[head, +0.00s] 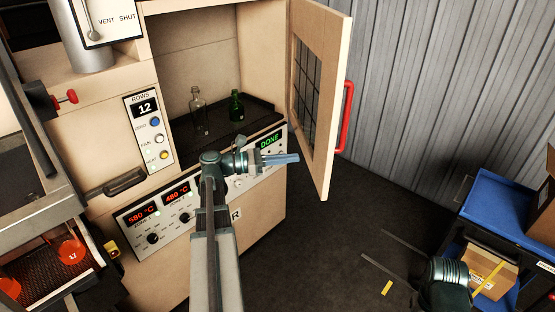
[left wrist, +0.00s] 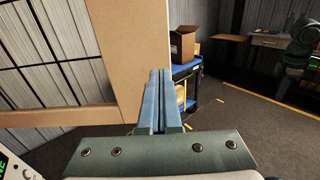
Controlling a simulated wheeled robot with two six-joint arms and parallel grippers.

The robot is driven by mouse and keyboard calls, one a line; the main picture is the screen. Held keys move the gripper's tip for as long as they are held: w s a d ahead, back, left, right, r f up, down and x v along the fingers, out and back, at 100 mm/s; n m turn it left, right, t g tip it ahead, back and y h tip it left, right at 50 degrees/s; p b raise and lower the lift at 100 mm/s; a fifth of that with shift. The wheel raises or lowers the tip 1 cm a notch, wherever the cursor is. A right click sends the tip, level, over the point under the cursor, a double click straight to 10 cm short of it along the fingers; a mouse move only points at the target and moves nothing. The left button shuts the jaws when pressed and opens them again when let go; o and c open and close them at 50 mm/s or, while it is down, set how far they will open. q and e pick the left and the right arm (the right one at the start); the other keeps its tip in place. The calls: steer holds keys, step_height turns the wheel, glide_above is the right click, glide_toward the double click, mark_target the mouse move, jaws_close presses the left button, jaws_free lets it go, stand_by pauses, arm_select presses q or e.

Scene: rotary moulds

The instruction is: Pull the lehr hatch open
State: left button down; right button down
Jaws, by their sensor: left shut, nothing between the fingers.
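The lehr hatch (head: 321,150) is a beige door with a meshed window and a red handle (head: 345,115). It stands swung open to the right of the lehr chamber, where a clear bottle (head: 197,112) and a green bottle (head: 236,106) stand on a dark floor. My left gripper (head: 297,158) is shut and empty, in front of the chamber opening on the hatch's inner side. In the left wrist view its blue fingers (left wrist: 158,75) are together before the hatch's frame (left wrist: 135,60).
A control panel (head: 158,223) with dials and a DONE display (head: 269,141) runs below the chamber. A blue cart (head: 490,195) with cardboard boxes stands at the right. Dark floor lies clear between lehr and cart, before a corrugated wall (head: 450,70).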

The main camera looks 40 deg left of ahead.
mark_target(325, 155)
arm_select(q)
steer(key=x, duration=0.7)
steer(key=shift+w+d, duration=0.2)
steer(key=shift+w, duration=0.1)
steer(key=shift+w+d, duration=0.2)
steer(key=shift+d, duration=0.05)
steer(key=w+d+n+t+y, duration=0.1)
steer(key=w+d, duration=0.5)
steer(key=w, duration=0.6)
steer(key=w+d+n+t+y, duration=0.1)
steer(key=w+d, duration=0.5)
steer(key=w, duration=0.6)
steer(key=w+d+n+y, duration=0.1)
steer(key=w+d, duration=0.5)
steer(key=w, duration=0.6)
steer(key=shift+w+t+y, duration=0.2)
steer(key=shift+t+y, duration=0.2)
steer(key=shift+y, duration=0.1)
steer(key=shift+s, duration=0.1)
